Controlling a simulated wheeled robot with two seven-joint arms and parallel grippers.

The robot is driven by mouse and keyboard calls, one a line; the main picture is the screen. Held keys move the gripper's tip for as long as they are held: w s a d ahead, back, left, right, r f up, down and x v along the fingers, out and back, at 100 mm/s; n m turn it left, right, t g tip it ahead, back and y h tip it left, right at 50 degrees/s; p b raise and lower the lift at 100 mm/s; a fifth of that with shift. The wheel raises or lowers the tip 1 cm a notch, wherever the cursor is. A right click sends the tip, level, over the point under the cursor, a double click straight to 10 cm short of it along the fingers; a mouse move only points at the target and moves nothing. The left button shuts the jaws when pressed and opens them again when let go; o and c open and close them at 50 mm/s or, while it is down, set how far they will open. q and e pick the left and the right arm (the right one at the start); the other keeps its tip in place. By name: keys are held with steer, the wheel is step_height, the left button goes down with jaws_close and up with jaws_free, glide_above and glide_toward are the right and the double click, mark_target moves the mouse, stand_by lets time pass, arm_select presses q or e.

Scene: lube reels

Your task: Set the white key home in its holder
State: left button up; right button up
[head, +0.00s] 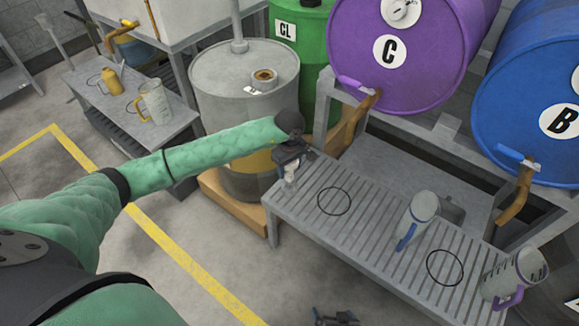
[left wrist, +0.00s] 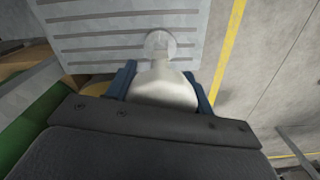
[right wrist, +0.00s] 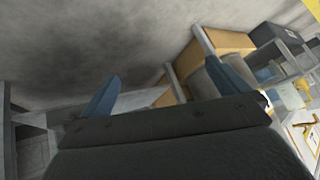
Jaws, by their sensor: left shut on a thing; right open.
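My left gripper (head: 290,160) is shut on a white piece that fits the white key (left wrist: 163,90). In the left wrist view it sits between the blue fingers (left wrist: 163,88), broad at the jaws and narrowing to a neck, with a pale translucent disc at its far end. In the head view the white key (head: 290,176) shows just below the jaws, at the left end of the slatted bench (head: 300,212). I cannot tell whether it touches the bench. I cannot make out its holder. My right gripper (right wrist: 165,88) is open and empty; it shows low in the head view (head: 335,318).
A grey drum (head: 215,85) with a brass ring (head: 264,77) stands beside the left gripper. The bench holds a jug with a blue handle (head: 420,210), another with a purple handle (head: 510,275), and two black-outlined circles. Purple (head: 420,70) and blue (head: 520,90) drums lie racked behind.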

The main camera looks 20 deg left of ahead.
mark_target(289, 175)
arm_select(q)
steer(key=shift+f, duration=0.35)
steer(key=shift+f+b, duration=0.4)
steer(key=shift+b, duration=0.15)
steer(key=shift+f+b, duration=0.55)
steer(key=shift+f, duration=0.15)
arm_select(e)
steer(key=shift+s+f, duration=0.1)
steer(key=shift+f, duration=1.65)
steer(key=shift+s+f, duration=0.2)
steer(key=shift+f, duration=0.15)
arm_select(q)
steer(key=shift+f+b, duration=0.2)
steer(key=shift+b, duration=0.2)
arm_select(e)
steer(key=shift+w+f, duration=0.1)
steer(key=shift+w, duration=0.1)
arm_select(q)
steer(key=shift+f, duration=0.35)
arm_select(e)
steer(key=shift+f, duration=0.25)
arm_select(q)
steer(key=shift+f+b, duration=0.25)
steer(key=shift+b, duration=0.25)
arm_select(e)
steer(key=shift+s+f, duration=0.1)
steer(key=shift+f, duration=0.15)
